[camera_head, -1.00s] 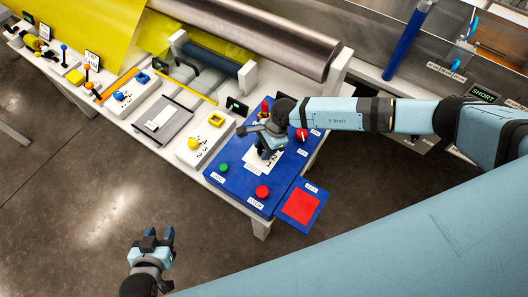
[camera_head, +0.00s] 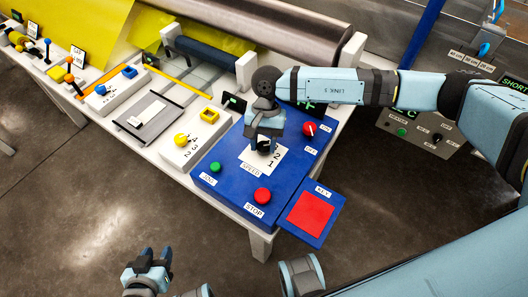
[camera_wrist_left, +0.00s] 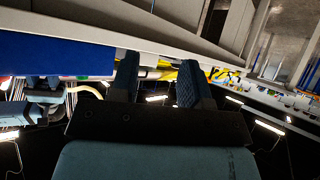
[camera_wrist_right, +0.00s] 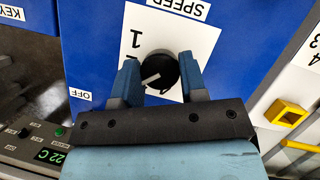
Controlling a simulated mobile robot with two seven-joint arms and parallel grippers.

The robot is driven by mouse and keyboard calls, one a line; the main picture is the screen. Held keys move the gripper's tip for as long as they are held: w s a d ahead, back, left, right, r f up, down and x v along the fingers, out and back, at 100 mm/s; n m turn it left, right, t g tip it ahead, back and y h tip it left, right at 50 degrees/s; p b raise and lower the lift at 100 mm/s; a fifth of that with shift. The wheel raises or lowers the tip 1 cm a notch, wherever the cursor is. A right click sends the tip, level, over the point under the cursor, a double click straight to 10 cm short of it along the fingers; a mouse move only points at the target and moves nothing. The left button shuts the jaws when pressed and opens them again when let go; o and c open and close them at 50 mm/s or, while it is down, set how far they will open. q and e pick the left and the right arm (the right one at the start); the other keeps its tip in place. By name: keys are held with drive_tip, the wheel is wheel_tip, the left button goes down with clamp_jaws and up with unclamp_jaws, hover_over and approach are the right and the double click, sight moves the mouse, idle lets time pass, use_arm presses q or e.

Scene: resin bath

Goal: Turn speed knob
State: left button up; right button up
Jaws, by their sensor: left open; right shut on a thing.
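The speed knob is a black round dial with a pale pointer line (camera_wrist_right: 160,72) on a white plate marked SPEED, 1 and 2 (camera_wrist_right: 185,35). In the head view the knob (camera_head: 264,145) shows just under my right gripper (camera_head: 264,132), on the blue panel (camera_head: 230,180). In the right wrist view the fingers of my right gripper (camera_wrist_right: 160,80) lie on both sides of the knob, shut on it; the pointer line slants. My left gripper (camera_head: 152,262) is open and empty above the floor, well left of and below the panel; its fingers show in the left wrist view (camera_wrist_left: 160,85).
On the panel are a green button (camera_head: 215,167), a red STOP button (camera_head: 262,195) and a red knob (camera_head: 309,129). A red KEY pad (camera_head: 310,213) sits in front. A yellow knob (camera_head: 181,140) is on the white unit to the left. Bare floor lies below.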

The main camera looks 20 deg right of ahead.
drive_tip(key=shift+f+n+h+b, duration=0.35)
drive_tip(key=shift+n+b, duration=0.45)
drive_tip(key=shift+b, duration=0.25)
drive_tip(key=shift+r+n+h+b, duration=0.15)
drive_tip(key=shift+n+h+b, duration=0.2)
drive_tip(key=shift+n+b, duration=0.65)
use_arm(q)
drive_tip(key=shift+w+d+f+m+t+h+b, duration=0.15)
drive_tip(key=shift+d+f+m+t+h+b, duration=0.2)
drive_tip(key=shift+f+b, duration=0.35)
use_arm(e)
drive_tip(key=shift+r+n+g, duration=0.15)
drive_tip(key=shift+n+g, duration=0.15)
use_arm(q)
drive_tip(key=shift+d, duration=0.1)
use_arm(e)
drive_tip(key=o, duration=0.9)
drive_tip(key=shift+r, duration=0.15)
use_arm(q)
drive_tip(key=shift+p, duration=0.4)
use_arm(e)
drive_tip(key=v, duration=1.3)
drive_tip(key=shift+a+r, duration=0.2)
drive_tip(key=shift+r, duration=0.15)
